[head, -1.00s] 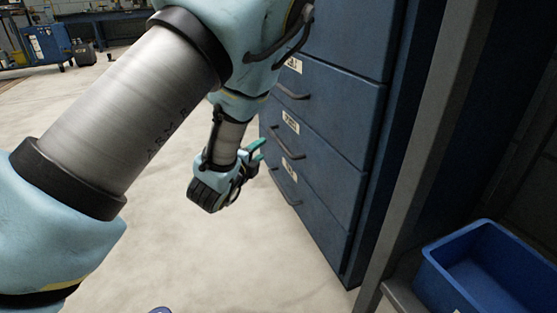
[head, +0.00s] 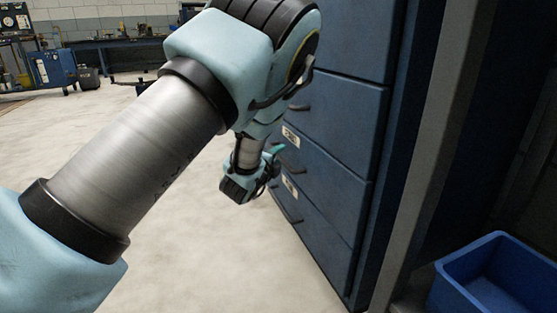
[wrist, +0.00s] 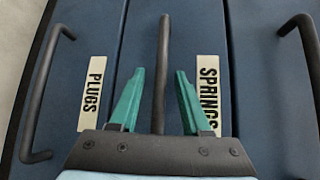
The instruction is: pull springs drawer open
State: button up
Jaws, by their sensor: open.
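The springs drawer (head: 335,172) is a dark blue front in the cabinet and looks shut, flush with its neighbours. Its label (wrist: 208,90) reads SPRINGS in the wrist view. Its dark bar handle (wrist: 163,50) passes between my two green fingers in that view. My gripper (wrist: 159,74) is open, one finger on each side of the bar, with gaps on both sides. I cannot tell how deep the bar sits between them.
The plugs drawer (wrist: 70,95), with its own handle (wrist: 45,95), lies below the springs drawer. Another handle (wrist: 306,60) shows on the drawer above. A blue bin (head: 490,280) stands at the lower right beside a grey post (head: 430,150). The floor (head: 220,260) before the cabinet is clear.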

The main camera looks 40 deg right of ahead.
grip_shut()
dwell(0.3)
dwell(1.1)
